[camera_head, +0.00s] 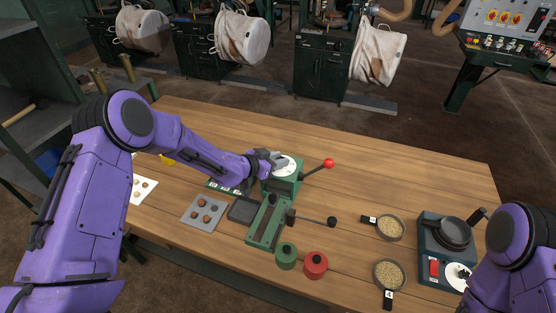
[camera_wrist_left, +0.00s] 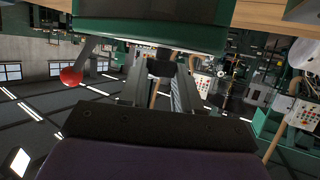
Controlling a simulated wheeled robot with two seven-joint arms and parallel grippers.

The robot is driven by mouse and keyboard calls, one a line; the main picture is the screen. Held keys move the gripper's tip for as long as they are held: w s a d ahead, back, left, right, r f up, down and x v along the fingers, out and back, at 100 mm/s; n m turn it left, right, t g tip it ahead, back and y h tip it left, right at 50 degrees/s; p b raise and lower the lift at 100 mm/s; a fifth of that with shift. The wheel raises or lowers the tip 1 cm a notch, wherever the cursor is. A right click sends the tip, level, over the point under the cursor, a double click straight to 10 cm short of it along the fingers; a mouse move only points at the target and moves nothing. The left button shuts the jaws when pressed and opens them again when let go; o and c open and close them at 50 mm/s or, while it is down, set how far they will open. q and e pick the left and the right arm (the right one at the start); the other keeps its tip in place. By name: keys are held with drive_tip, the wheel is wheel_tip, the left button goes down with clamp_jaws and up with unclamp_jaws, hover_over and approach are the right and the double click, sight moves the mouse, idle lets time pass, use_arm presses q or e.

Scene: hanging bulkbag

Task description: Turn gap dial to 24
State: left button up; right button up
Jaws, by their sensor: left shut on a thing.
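The green machine (camera_head: 281,184) stands on the wooden table, with a white dial face (camera_head: 287,166) on top and a lever ending in a red ball. My left gripper (camera_head: 275,159) is at the dial, reaching in from the left, and is shut on its knob. In the left wrist view my left gripper's fingers (camera_wrist_left: 161,84) have the dark dial knob (camera_wrist_left: 161,67) between them, below the green housing (camera_wrist_left: 150,30). The fingers hide part of the dial, and I cannot read its numbers. My right gripper is out of view; only my right arm shows at the lower right.
A red ball (camera_head: 328,163) sticks out right of the machine. A green slide fixture (camera_head: 267,222), green roll (camera_head: 286,254) and red roll (camera_head: 315,263) stand in front. Two grain dishes (camera_head: 390,228) and a dark scale-like device (camera_head: 433,251) lie right. The table's back right is clear.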

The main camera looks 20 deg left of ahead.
use_arm(q)
drive_tip(key=shift+n+y, duration=0.3)
drive_tip(key=shift+y, duration=0.1)
drive_tip(key=shift+s+d+f+n+t+y+b, duration=0.15)
drive_tip(key=shift+d+n+t+y+b, duration=0.1)
drive_tip(key=shift+n+t+y+b, duration=0.4)
drive_tip(key=shift+d+n+y, duration=0.1)
drive_tip(key=shift+n+y, duration=0.95)
drive_tip(key=shift+y, duration=0.2)
drive_tip(key=n+y, duration=0.3)
drive_tip(key=y, duration=0.1)
drive_tip(key=shift+d+r+n+t, duration=0.2)
drive_tip(key=shift+d+n+t, duration=0.05)
drive_tip(key=shift+n, duration=0.05)
drive_tip(key=shift+d+n+g+y+p, duration=0.15)
drive_tip(key=shift+n+g+y+p, duration=0.4)
drive_tip(key=shift+n+y, duration=1.6)
drive_tip(key=shift+y, duration=0.35)
